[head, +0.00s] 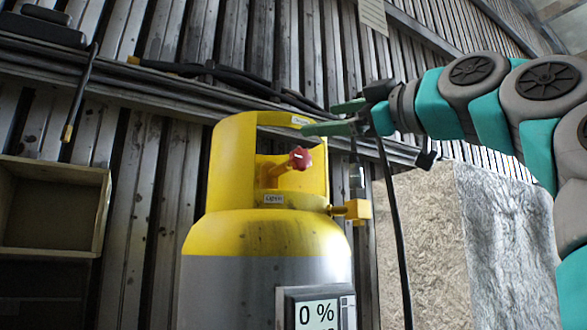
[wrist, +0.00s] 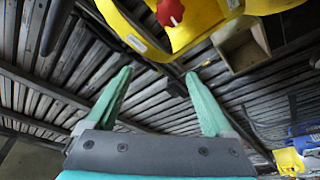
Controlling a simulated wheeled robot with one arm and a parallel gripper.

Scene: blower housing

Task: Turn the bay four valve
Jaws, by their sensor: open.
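A red valve knob (head: 300,158) sits on an orange stem inside the cut-out collar of a yellow and grey cylinder (head: 235,170). In the wrist view the knob (wrist: 170,12) shows at the top edge, partly cut off, inside the yellow collar (wrist: 205,30). My gripper (head: 320,118) has green fingers and is open, with nothing between them. It is at the collar's upper right, above and right of the knob and apart from it. Its fingers (wrist: 159,74) point toward the ribbed wall in the wrist view. A display (head: 318,312) on the cylinder reads 0 %.
A yellow side fitting (head: 352,209) with a black hose (head: 395,220) stands right of the collar. A wooden box (head: 50,205) is at the left. Cables run along a rail on the ribbed metal wall. The space left of the cylinder looks clear.

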